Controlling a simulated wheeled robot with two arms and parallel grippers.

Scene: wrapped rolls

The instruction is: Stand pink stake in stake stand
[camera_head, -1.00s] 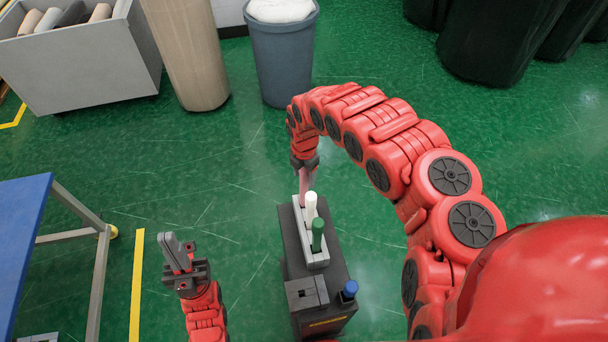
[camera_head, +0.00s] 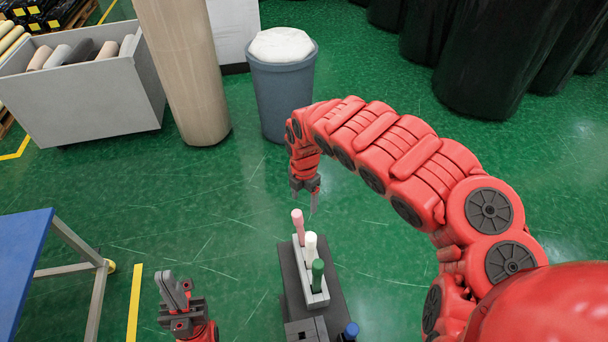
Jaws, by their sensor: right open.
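The pink stake (camera_head: 298,224) stands upright at the far end of the light grey stake stand (camera_head: 318,299). The stand rests on a dark grey pedestal (camera_head: 335,283). My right gripper (camera_head: 314,203) is open and empty, just above and behind the pink stake, apart from it. My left gripper (camera_head: 172,288) is at the lower left, away from the stand; its fingers look close together, but I cannot tell whether they are shut.
A blue-topped item (camera_head: 351,330) is at the pedestal's near right. A blue table (camera_head: 22,262) is at the left. A grey bin (camera_head: 283,95), a tall tan roll (camera_head: 183,75) and a grey crate (camera_head: 90,103) with rolls stand behind. Green floor around the pedestal is clear.

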